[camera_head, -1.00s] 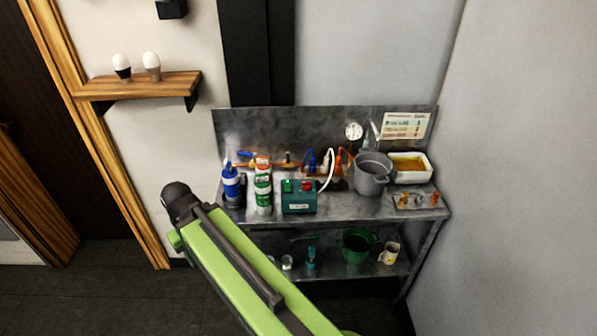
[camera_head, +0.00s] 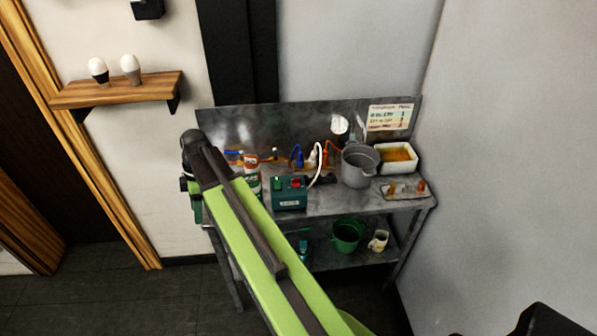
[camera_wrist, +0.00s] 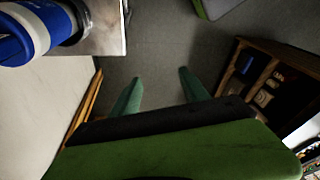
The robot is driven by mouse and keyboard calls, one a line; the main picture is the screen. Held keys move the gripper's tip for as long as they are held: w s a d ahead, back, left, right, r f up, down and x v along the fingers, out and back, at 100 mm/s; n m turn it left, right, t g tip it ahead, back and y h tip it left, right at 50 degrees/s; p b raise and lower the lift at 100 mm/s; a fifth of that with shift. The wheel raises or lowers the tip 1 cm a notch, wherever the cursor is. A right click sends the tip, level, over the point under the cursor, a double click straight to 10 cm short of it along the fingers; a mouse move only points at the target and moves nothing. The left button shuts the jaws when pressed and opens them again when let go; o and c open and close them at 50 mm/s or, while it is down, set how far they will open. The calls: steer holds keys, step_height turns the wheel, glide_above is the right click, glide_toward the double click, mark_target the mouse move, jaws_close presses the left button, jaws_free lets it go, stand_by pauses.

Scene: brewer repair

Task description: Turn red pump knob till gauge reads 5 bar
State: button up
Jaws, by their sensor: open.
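A round white gauge (camera_head: 339,125) is mounted on the metal back panel; its reading is too small to make out. A green box (camera_head: 289,199) with a green part and a red part (camera_head: 298,182) on top stands on the bench. I cannot tell whether this red part is the pump knob. My gripper (camera_wrist: 158,91) is open and empty in the wrist view, its two green fingers spread over the floor. In the head view my arm reaches to the bench's left end, left of the green box, and hides part of that end.
The metal bench (camera_head: 330,205) also holds a grey pot (camera_head: 358,170), a white tray (camera_head: 411,158) of amber liquid, and orange and blue fittings. A blue-and-white bottle (camera_wrist: 28,28) stands near the bench corner. A wooden shelf (camera_head: 120,91) hangs at left.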

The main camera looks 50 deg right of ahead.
steer(key=shift+t+y, duration=0.5)
steer(key=shift+t, duration=0.1)
steer(key=d+r+p, duration=0.1)
steer(key=d+r, duration=0.1)
steer(key=d, duration=0.4)
steer(key=d+r+p, duration=0.1)
steer(key=d+r, duration=0.1)
steer(key=d, duration=0.4)
steer(key=d+r+p, duration=0.1)
steer(key=d+r, duration=0.1)
steer(key=d, duration=0.5)
steer(key=shift+s+r+p, duration=0.2)
steer(key=shift+s+p, duration=0.1)
steer(key=shift+p, duration=0.1)
steer(key=s+d+r+p, duration=0.2)
steer(key=s+d, duration=0.1)
steer(key=d, duration=0.6)
steer(key=m+t+p, duration=0.2)
steer(key=m, duration=0.1)
glide_toward(299, 178)
steer(key=b+x, duration=1)
steer(key=b, duration=0.6)
steer(key=shift+a+r, duration=0.1)
steer(key=shift+a, duration=0.05)
steer(key=shift+r, duration=0.1)
